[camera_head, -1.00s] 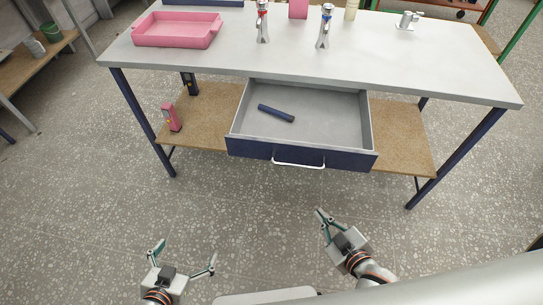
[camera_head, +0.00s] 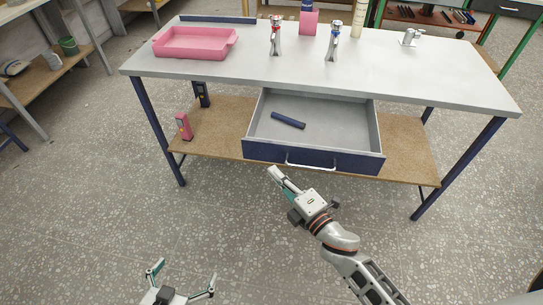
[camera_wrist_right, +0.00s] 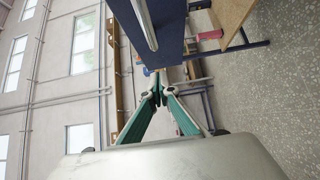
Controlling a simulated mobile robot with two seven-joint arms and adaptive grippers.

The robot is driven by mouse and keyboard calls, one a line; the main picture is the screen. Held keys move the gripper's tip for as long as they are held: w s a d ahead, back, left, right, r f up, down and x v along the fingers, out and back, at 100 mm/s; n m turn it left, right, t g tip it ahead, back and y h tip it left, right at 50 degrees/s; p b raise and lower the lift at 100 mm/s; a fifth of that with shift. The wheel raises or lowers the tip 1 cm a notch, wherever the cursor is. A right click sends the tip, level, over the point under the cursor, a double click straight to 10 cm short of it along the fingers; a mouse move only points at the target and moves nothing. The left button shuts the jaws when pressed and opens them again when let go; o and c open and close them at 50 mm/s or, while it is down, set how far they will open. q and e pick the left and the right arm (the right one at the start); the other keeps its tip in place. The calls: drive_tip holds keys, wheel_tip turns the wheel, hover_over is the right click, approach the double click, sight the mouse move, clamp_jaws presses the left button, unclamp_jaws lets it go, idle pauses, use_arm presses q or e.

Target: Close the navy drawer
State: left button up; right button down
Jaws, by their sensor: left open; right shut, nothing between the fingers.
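The navy drawer (camera_head: 262,151) hangs open under the grey table top, pulled out toward me, with a pale handle (camera_head: 310,164) on its front. A dark blue bar-shaped item (camera_head: 288,120) lies inside it. My right gripper (camera_head: 272,172) is shut and empty, its tip just below and in front of the drawer front, left of the handle. In the right wrist view, the shut fingers (camera_wrist_right: 158,88) point toward the navy front (camera_wrist_right: 155,35) and metal handle (camera_wrist_right: 145,22); I cannot tell whether they touch. My left gripper (camera_head: 183,280) is open and empty, low over the floor.
The table top (camera_head: 280,75) holds a pink tray (camera_head: 195,43), two taps and bottles. A wooden lower shelf (camera_head: 215,135) holds a pink item (camera_head: 184,126). Navy legs (camera_head: 455,170) stand at both sides. The floor in front is clear.

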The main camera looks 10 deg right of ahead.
sight(264, 148)
drive_tip(key=w, duration=0.6)
drive_tip(key=shift+w+a, duration=0.3)
use_arm(q)
drive_tip(key=shift+s+f, duration=0.2)
drive_tip(key=shift+s, duration=0.05)
use_arm(e)
drive_tip(key=shift+w, duration=0.1)
use_arm(q)
drive_tip(key=shift+r, duration=0.15)
use_arm(e)
drive_tip(key=shift+w, duration=0.1)
